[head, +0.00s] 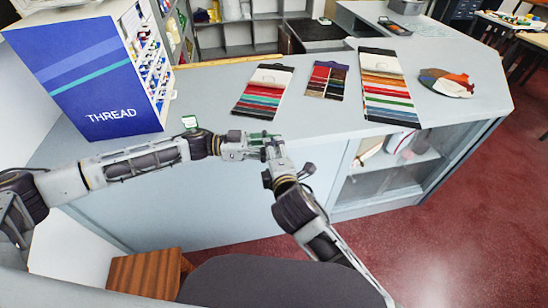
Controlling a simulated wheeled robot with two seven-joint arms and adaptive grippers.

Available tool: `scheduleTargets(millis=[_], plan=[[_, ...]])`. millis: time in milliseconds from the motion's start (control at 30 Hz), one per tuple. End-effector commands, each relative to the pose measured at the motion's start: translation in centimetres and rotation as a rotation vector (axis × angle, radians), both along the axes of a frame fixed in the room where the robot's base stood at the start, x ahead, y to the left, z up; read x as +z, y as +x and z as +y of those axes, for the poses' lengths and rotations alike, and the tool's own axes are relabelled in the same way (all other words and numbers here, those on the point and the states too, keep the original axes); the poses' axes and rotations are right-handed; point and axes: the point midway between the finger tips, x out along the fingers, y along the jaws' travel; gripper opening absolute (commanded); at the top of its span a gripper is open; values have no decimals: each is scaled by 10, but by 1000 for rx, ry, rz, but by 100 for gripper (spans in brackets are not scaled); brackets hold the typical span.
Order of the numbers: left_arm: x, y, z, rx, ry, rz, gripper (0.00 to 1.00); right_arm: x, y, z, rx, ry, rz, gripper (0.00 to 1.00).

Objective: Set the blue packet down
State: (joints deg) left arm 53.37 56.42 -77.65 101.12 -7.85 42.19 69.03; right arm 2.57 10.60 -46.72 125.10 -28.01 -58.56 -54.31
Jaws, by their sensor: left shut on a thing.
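My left gripper (262,146) reaches in from the left above the front edge of the counter. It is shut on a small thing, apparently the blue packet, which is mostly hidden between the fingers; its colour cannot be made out. My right gripper (275,158) comes up from below, its tip close beside or overlapping the left one in this view. I cannot tell whether they touch, or whether the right jaws are open.
A blue thread cabinet (90,80) stands at the counter's left. Swatch cards in red and teal (262,92), red and dark (327,80) and several colours (388,88) lie along the back, with a palette-shaped board (446,83) at right. The counter's front strip is clear.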

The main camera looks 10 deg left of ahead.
Motion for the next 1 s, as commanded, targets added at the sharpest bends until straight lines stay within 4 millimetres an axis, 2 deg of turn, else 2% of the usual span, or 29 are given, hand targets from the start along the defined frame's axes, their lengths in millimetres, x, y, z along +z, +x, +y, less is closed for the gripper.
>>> scheduleTargets(millis=[33, 167, 200, 367, 767, 1000], plan=[[5, -1, -2, -5, -9, 0, 19, -6, 0, -1, -2, -10, 9, 55], [6, -1, -2, -6, -11, 0, 19, -8, 0, -1, -2, -12, 12, 54], [7, -1, -2, -7, -11, 0, 19, -8, 0, -1, -3, -14, 12, 81], [7, 0, -2, -6, -11, -1, 19, -8, 0, -1, -2, -14, 13, 100], [4, 0, -1, -3, -7, 1, 18, -5, -1, -1, -1, -8, 8, 100], [4, 0, -1, -3, -6, 1, 18, -1, -10, -4, -1, -8, 7, 100]])
